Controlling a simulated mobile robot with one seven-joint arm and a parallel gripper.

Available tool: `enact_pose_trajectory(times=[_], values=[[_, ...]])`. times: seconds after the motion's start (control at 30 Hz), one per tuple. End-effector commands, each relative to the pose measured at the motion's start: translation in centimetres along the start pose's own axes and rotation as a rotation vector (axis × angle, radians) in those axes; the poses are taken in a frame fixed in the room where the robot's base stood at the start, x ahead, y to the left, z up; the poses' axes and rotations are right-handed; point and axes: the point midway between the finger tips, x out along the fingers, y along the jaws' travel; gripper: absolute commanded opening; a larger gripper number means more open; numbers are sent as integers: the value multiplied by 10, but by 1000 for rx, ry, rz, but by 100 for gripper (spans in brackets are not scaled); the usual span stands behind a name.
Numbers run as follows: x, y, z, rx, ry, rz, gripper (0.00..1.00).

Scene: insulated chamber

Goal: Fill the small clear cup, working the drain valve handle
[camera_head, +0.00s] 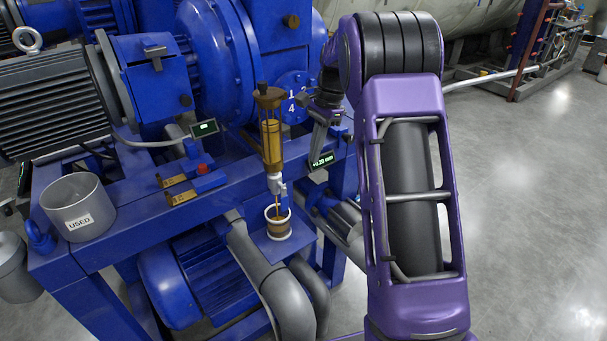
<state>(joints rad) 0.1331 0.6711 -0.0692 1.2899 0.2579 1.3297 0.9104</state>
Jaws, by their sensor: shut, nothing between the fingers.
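The small clear cup (278,229) stands upright on a blue ledge under the drain valve, with brown liquid inside. The drain valve (274,182) is a grey fitting below a sight glass (271,142) holding amber liquid. Its blue handle (284,197) points roughly downward beside the outlet. A thin brown line runs from the outlet into the cup and looks like a stream of liquid. My gripper (318,150) points down to the right of the sight glass, above and apart from the handle. It is shut and empty; its tips are small and hard to make out.
A grey bin labelled USED (78,207) stands at the left on the blue frame. A small display (322,161) is close by my gripper. Brass pieces and a red knob (203,169) sit on the frame. Thick grey pipes (265,275) run below the cup. Open floor lies at right.

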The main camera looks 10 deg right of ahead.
Motion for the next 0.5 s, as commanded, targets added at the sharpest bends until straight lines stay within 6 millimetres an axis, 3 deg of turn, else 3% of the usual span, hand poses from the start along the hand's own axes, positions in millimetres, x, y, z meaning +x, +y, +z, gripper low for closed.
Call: enact_pose_trajectory(times=[0.17,0.5], values=[[27,0,0,-1,0,3,0],[99,0,0,-3,1,3,0]])
